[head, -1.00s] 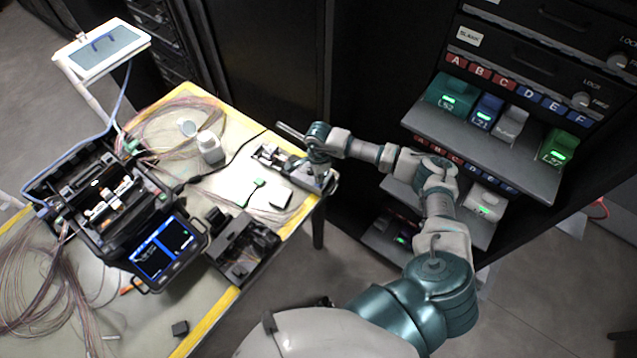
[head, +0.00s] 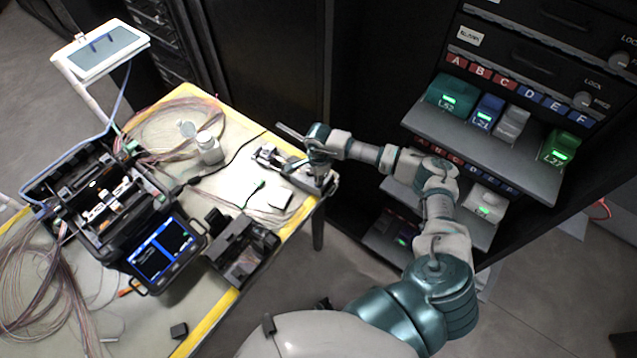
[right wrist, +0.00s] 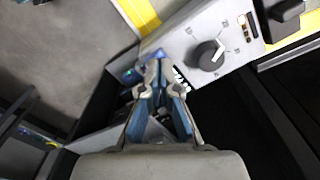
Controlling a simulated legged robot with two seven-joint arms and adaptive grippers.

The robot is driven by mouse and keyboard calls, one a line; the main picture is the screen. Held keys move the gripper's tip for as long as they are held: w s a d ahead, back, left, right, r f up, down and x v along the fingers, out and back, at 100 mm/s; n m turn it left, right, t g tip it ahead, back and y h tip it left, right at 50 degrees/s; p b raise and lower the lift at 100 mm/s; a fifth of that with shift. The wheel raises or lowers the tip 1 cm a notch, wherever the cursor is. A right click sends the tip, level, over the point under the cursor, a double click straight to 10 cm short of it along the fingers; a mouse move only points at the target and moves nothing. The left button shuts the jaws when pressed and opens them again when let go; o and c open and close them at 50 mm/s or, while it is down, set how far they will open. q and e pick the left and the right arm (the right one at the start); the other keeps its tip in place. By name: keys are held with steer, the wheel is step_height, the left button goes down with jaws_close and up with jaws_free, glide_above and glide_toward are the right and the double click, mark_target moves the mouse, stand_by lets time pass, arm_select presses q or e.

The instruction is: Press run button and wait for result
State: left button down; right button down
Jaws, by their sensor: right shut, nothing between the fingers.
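The fusion splicer (head: 105,205) stands open on the table, with its lit blue screen (head: 163,250) facing front. A grey device (head: 287,166) lies at the table's right corner. In the right wrist view its panel (right wrist: 190,38) carries a black knob (right wrist: 208,55), and a blue glow (right wrist: 158,54) shows at its lower left edge. My left gripper is out of view.
A white bottle (head: 209,148), a dark open case (head: 243,250) and coiled fibres (head: 175,125) lie on the yellow-edged table (head: 215,312). A rack with lit modules (head: 485,112) stands to the right, close to my right arm. A tablet (head: 100,50) stands at the back left.

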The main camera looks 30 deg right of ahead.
steer(key=shift+r+p, duration=1.3)
steer(key=shift+r, duration=1.3)
steer(key=shift+f, duration=0.1)
